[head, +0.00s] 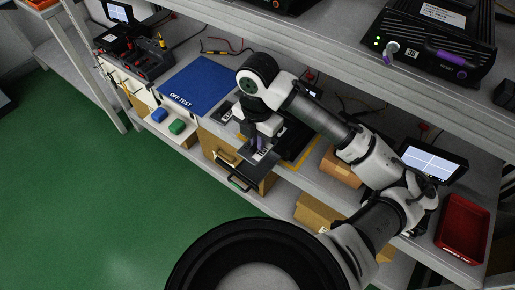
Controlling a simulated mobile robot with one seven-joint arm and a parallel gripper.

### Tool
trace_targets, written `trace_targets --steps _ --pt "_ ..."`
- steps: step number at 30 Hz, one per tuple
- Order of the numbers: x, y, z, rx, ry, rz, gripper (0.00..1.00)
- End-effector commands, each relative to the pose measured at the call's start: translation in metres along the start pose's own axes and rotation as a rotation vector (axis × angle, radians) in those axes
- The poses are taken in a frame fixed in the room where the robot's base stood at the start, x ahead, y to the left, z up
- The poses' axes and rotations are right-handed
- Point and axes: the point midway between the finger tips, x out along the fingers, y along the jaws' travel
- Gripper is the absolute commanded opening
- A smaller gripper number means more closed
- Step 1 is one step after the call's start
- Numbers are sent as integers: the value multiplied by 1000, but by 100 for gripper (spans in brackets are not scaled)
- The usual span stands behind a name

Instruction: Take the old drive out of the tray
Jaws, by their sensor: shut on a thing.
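My gripper (257,142) points down over the front edge of the lower bench and is shut on a small dark piece with a purple part, which I take to be the old drive (254,145). The fingers hide much of it. Just below is a dark, flat surface with a white code label (262,155), which seems to be the tray. I cannot tell whether the drive is clear of it. A dark pull handle (240,183) with a green mark sticks out lower down at the front.
A blue mat marked OFF TEST (198,85) lies left of my gripper. A red bin (464,226) stands at far right, near a lit screen (433,163). A black unit (436,45) with purple handle sits on the upper shelf, which overhangs the bench. Green floor is clear at left.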

Motion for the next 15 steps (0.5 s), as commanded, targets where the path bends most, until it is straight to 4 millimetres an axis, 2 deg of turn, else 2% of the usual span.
trace_targets --steps 6,15 --pt "-25 0 0 -1 0 0 0" --pt "-48 0 0 -1 0 0 0"
